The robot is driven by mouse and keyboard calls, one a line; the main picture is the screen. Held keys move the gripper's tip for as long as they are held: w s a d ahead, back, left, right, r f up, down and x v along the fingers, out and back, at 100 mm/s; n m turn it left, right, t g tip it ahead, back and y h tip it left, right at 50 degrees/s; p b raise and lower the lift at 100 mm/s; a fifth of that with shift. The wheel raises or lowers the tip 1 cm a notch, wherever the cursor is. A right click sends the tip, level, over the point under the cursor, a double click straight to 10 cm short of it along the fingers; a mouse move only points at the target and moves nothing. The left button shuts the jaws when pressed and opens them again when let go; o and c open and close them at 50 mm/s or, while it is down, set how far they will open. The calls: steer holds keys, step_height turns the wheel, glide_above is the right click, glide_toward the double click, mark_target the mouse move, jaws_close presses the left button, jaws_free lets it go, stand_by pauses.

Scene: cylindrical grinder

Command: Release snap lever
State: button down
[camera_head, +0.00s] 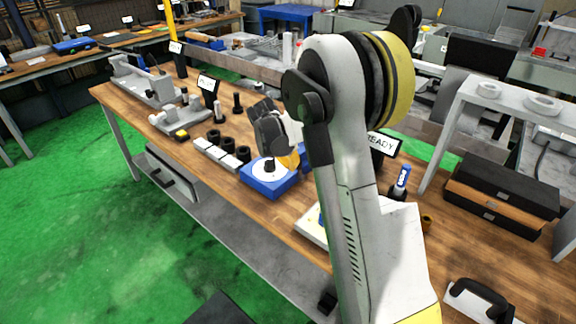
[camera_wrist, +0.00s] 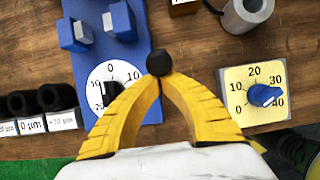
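The blue snap gauge (camera_wrist: 120,40) lies on the bench in the upper left of the wrist view. Its white dial (camera_wrist: 101,76) has a black pointer. Two blue jaws with grey faces stand above the dial. A black ball knob (camera_wrist: 160,62), seemingly the lever's end, sits at the gauge's right edge. My gripper (camera_wrist: 160,80) has its yellow fingertips together at this knob, seemingly pinching it. The lever's shaft is hidden. In the head view, the blue base (camera_head: 262,187) is visible beside my gripper (camera_head: 290,161), which my arm partly hides.
A pale dial block (camera_wrist: 235,112) with a blue knob stands right of my fingers. A grey hollow cylinder (camera_wrist: 246,12) is above it. Black rings (camera_wrist: 55,97) with size labels stand left. A READY display (camera_head: 383,144) is behind my arm. Bare wood separates gauge and dial block.

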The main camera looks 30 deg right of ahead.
steer(key=d+y+p, duration=0.1)
steer(key=w+d+r+y, duration=0.1)
steer(key=shift+d+r+g+y+p, duration=0.2)
steer(key=shift+g+y+p, duration=0.1)
steer(key=shift+g+p, duration=0.1)
steer(key=shift+w+d+r+g+y+p, duration=0.15)
steer(key=shift+d+g+y+p, duration=0.1)
steer(key=shift+d+y, duration=0.25)
steer(key=shift+w+d+g+y+p, duration=0.15)
steer(key=shift+d+y+p, duration=0.05)
steer(key=shift+d+y, duration=0.25)
steer(key=shift+w+d, duration=0.2)
steer(key=shift+d, duration=0.35)
steer(key=shift+w+d, duration=0.2)
steer(key=shift+d, duration=0.35)
